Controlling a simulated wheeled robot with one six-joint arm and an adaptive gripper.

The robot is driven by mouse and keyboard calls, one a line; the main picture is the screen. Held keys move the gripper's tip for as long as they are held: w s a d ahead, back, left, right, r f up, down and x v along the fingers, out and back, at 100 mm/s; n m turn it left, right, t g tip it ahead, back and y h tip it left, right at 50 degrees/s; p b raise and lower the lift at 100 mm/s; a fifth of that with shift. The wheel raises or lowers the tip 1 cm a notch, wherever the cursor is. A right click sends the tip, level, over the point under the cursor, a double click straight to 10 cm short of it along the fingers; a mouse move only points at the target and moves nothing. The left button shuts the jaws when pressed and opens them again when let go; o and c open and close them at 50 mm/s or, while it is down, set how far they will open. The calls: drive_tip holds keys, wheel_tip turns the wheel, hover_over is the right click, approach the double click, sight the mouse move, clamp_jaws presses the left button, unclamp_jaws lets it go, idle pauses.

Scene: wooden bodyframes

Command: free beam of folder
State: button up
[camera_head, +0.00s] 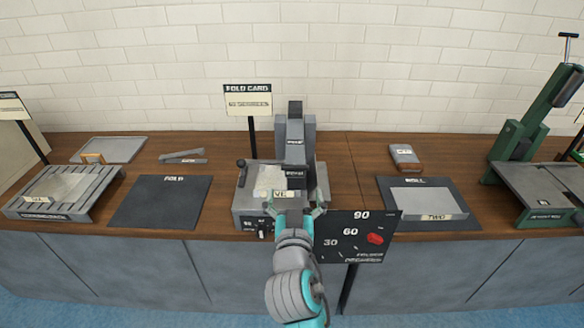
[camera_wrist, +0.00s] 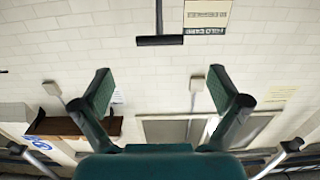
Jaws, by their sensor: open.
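The grey folder (camera_head: 250,204) stands in the middle of the bench. A tall grey upright (camera_head: 308,150) rises at its back, with a dark labelled block on its front. A dark knobbed lever (camera_head: 241,164) stands at its left. A pale labelled piece lies on the folder, partly hidden. I cannot tell which part is the beam. My gripper (camera_head: 294,206) is in front of the folder, its fingers partly hidden. In the wrist view my gripper (camera_wrist: 161,88) has its green-padded fingers wide apart, with nothing between them. A dark bar (camera_wrist: 160,41) on a thin rod shows beyond them.
A dark panel (camera_head: 355,252) marked 30, 60 and 90, with a red knob (camera_head: 375,239), stands right of my arm. A dark fold mat (camera_head: 160,215) lies left, a second mat (camera_head: 465,221) right. A green press (camera_head: 523,140) stands far right. A sign (camera_head: 248,101) rises behind the folder.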

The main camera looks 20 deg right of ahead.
sight(295, 168)
drive_tip(key=x, duration=1)
